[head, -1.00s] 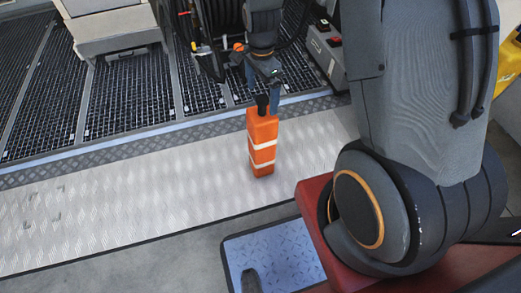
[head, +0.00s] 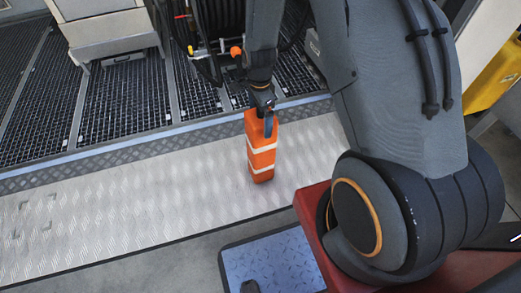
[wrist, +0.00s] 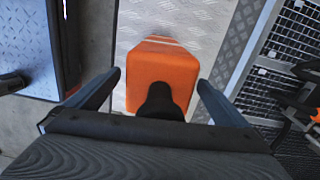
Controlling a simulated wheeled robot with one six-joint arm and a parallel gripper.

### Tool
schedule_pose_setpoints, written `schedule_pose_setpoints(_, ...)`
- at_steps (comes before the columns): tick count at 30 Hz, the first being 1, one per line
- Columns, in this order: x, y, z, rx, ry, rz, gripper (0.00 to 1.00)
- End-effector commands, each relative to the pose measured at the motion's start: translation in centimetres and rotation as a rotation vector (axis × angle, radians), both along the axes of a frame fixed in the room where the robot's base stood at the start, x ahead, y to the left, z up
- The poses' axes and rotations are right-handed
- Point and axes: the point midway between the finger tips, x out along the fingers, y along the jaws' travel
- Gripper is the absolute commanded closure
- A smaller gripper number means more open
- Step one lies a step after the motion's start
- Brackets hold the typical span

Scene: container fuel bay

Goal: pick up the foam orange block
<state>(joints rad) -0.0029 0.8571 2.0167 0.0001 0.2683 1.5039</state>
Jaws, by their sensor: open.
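The foam orange block (head: 262,160) stands upright on the pale tread-plate strip, with two white bands and a black knob on top. In the wrist view the block (wrist: 150,62) lies between the fingers, and its black knob (wrist: 160,102) points towards me. My gripper (head: 264,128) is at the top of the block in the head view, with a finger overlapping its upper part. In the wrist view my gripper (wrist: 159,78) is open, with a finger on each side of the block and small gaps visible. The far finger is mostly hidden in the head view.
A hose reel (head: 225,20) and a pale cabinet (head: 105,25) stand behind on dark grating (head: 115,100). A yellow object (head: 492,78) is at the far right. The tread-plate strip (head: 120,205) is clear left of the block.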

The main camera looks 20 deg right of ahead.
Motion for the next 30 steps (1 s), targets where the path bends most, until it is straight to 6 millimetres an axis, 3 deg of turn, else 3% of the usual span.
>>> schedule_pose_setpoints(6,0.0,0.0,0.0,0.000,-0.001,0.000,0.03)
schedule_pose_setpoints(19,0.0,0.0,0.0,0.000,-0.001,0.000,0.75)
schedule_pose_setpoints(26,0.0,0.0,0.4,0.000,-0.002,0.000,0.75)
schedule_pose_setpoints(30,0.1,0.0,2.2,0.000,-0.004,0.000,0.75)
